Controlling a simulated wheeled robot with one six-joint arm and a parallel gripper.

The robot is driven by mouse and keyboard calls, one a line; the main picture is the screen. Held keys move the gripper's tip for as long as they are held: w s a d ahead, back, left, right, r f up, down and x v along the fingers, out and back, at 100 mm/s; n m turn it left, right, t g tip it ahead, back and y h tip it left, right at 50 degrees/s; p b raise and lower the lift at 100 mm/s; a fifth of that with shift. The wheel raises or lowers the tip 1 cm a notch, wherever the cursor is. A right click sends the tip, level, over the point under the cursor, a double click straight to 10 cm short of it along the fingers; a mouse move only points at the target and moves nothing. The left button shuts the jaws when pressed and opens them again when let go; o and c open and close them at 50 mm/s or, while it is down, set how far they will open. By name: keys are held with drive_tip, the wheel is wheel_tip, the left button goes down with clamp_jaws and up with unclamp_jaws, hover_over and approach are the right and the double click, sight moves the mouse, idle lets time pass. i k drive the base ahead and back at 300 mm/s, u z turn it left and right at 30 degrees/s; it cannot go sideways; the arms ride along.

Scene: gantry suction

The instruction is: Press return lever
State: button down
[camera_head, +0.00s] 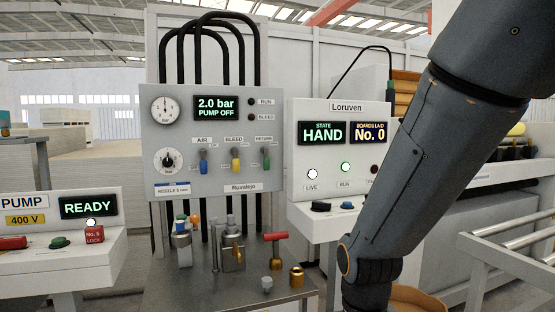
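The return lever (266,158) is a small green-handled lever on the grey panel (180,120). It sits under the RETURN label, at the right end of a row of three levers. The blue air lever (203,162) and the yellow bleed lever (236,160) are to its left. The panel display (216,108) reads 2.0 bar, PUMP OFF. My dark arm comes down across the right side of the view, apart from the lever in the picture. My gripper is out of view below the frame.
A metal bench (240,300) below the panel holds brass and steel fittings and a red T-handle (276,237). The white Loruven console (340,108) reads HAND, boards No. 0. A pump box (60,225) reading READY is at left. A roller conveyor (515,245) is at right.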

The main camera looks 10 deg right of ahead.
sight(265, 150)
drive_tip(key=z, duration=0.05)
drive_tip(key=i, duration=1.05)
drive_tip(key=u, duration=0.4)
